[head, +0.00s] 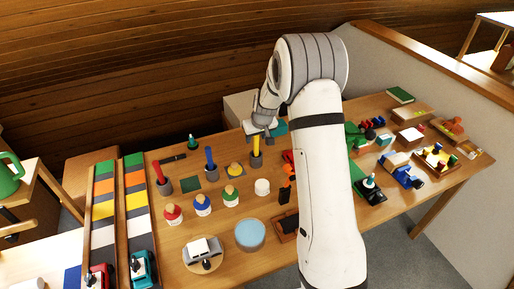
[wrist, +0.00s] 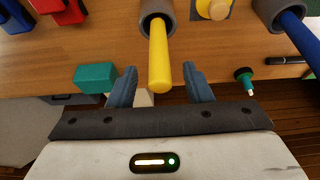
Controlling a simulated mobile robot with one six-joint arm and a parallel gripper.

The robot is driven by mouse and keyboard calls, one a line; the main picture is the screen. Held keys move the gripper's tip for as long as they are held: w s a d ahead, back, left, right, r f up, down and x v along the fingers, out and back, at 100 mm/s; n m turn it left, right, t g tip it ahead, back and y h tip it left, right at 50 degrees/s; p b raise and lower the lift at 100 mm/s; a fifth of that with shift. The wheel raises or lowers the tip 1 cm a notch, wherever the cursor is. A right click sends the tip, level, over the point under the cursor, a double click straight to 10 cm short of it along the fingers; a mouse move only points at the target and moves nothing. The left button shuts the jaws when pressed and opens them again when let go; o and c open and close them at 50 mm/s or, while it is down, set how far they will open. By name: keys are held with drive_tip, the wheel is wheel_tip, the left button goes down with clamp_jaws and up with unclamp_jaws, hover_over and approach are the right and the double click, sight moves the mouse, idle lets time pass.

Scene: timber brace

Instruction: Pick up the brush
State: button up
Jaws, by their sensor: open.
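No thing is plainly a brush. A yellow rod (wrist: 158,55) stands in a grey cup (wrist: 143,20) and sits between my open fingers in the wrist view; the head view shows the rod (head: 256,147) just below my gripper (head: 262,130). My gripper (wrist: 160,72) is open, one blue finger on each side of the rod, with gaps visible. Similar cups hold a blue rod (head: 210,157) and a red rod (head: 158,171). A dark slim pen-like thing (head: 173,159) lies at the table's back left. I cannot tell which one is the brush.
Several round-headed figures, including a red one (head: 173,214), stand in front of the cups. A teal block (wrist: 96,77) and a small green bottle (wrist: 245,80) are near my fingers. Toy vehicles crowd the table (head: 440,195) at right.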

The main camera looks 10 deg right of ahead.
drive_tip(key=shift+x, duration=1.1)
drive_tip(key=shift+c, duration=0.6)
clamp_jaws()
